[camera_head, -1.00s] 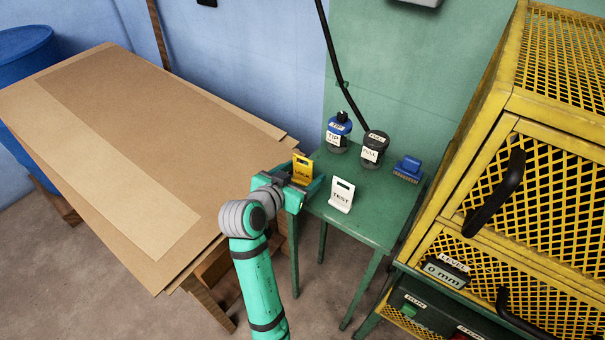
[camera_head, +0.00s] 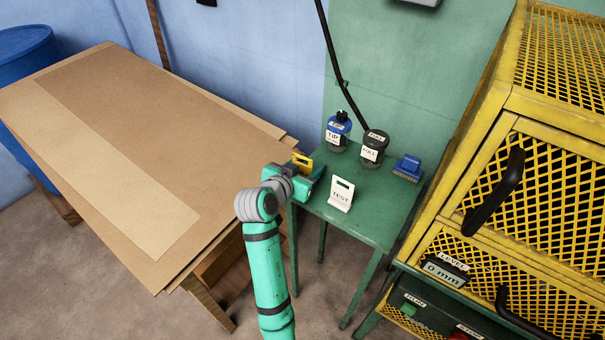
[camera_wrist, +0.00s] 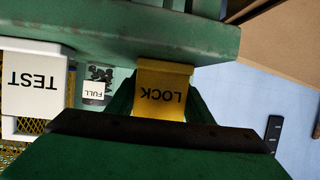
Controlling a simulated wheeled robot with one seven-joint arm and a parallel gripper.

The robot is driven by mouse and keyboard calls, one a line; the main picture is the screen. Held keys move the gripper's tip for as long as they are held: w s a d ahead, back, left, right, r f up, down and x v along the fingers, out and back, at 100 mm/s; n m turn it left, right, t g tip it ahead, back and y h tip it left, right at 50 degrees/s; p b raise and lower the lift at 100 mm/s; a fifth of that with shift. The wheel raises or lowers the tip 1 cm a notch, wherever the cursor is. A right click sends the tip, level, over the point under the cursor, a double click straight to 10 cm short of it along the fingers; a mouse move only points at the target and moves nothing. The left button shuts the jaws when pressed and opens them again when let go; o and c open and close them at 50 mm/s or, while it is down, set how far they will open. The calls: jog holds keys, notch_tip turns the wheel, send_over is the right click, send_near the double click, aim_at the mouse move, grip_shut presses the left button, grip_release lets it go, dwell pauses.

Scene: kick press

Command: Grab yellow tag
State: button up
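The yellow LOCK tag (camera_head: 303,161) stands at the left edge of the small green table (camera_head: 365,209), its lower part hidden by my gripper. In the wrist view the tag (camera_wrist: 162,92) appears upside down, with its LOCK face toward the camera. My gripper (camera_head: 305,176) is at the tag. Its dark green fingers (camera_wrist: 160,108) show on either side of the tag, which lies between them. The fingers look open; whether they touch the tag's edges is hard to tell.
A white TEST tag (camera_head: 341,195) stands close to the right. Behind are a blue TIP bottle (camera_head: 338,133), a dark FULL container (camera_head: 373,149) and a blue brush (camera_head: 408,168). A brown board table (camera_head: 120,130) is left; a yellow mesh cage (camera_head: 530,190) is right.

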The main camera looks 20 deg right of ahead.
jog(key=shift+r, duration=0.15)
jog(key=shift+r, duration=0.2)
jog(key=r, duration=0.3)
jog(key=shift+s+r, duration=0.1)
jog(key=shift+s, duration=0.1)
jog(key=s+r, duration=0.3)
jog(key=s, duration=0.1)
jog(key=s+a+r, duration=0.1)
jog(key=s+r, duration=0.2)
jog(key=s, duration=0.2)
jog(key=s+a+r, duration=0.1)
jog(key=s+r, duration=0.2)
jog(key=s, duration=0.1)
jog(key=shift+s+a, duration=0.1)
jog(key=shift+s, duration=0.1)
jog(key=shift+r, duration=0.1)
